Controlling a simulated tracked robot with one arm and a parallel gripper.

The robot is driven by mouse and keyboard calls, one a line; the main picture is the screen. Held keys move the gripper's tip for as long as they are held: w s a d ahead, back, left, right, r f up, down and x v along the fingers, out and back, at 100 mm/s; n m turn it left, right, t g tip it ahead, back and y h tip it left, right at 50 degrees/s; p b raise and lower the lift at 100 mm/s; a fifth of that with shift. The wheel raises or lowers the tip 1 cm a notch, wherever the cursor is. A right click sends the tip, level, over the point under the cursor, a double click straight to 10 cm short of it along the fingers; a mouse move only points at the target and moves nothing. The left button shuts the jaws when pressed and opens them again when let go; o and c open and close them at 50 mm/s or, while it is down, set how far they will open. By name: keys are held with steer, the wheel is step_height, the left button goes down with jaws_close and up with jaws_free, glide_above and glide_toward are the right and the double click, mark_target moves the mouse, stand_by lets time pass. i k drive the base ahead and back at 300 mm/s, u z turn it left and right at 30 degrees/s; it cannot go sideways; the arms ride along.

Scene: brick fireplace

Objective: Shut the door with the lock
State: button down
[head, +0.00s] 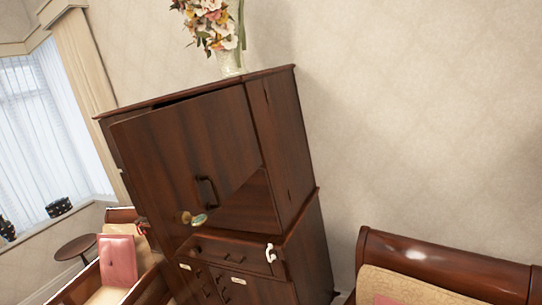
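A tall dark wooden cabinet (290,150) stands in the middle of the head view and looks tilted. Its large upper door (185,145) stands partly open, away from the cabinet body, and a gap shows at its lower right. A dark pull handle (206,192) is on the door. A small yellow and teal piece (194,219) shows near the door's lower edge; I cannot tell whether it is the lock. My gripper is not recognisable in this view.
Below the door are a drawer (230,252) and lower doors; a small white piece (270,253) shows by the drawer. A flower vase (231,62) stands on top. A chair with a pink cushion (117,260) is at left, a wooden-framed seat (440,262) at right.

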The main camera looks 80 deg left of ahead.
mark_target(191, 156)
steer(key=u, duration=2.35)
steer(key=k, duration=0.8)
steer(key=u, duration=0.05)
steer(key=i, duration=0.85)
steer(key=z, duration=0.1)
steer(key=k, duration=0.25)
steer(key=z, duration=0.05)
